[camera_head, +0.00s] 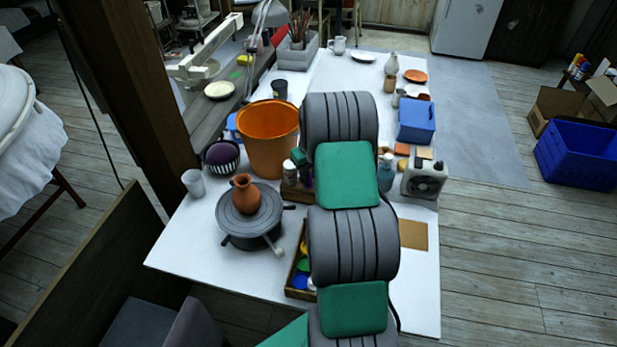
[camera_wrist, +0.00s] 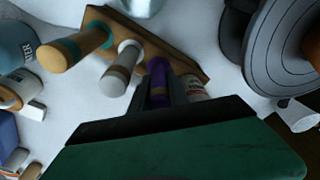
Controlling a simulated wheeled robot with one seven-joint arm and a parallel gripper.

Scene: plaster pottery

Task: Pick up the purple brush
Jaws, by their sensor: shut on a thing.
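In the wrist view the purple brush (camera_wrist: 157,70) shows its purple top between the dark fingers of my gripper (camera_wrist: 160,92), which is shut on it. The brush stands at the right part of a wooden holder (camera_wrist: 188,65). I cannot tell whether its lower end is still in the holder; that end is hidden. In the head view my arm covers the gripper and most of the holder (camera_head: 296,191).
On the white table, a turntable (camera_head: 250,222) with a clay vase (camera_head: 245,193) stands left of my arm. An orange bucket (camera_head: 268,140) is behind it. A blue box (camera_head: 416,120) and a grey device (camera_head: 424,178) are right.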

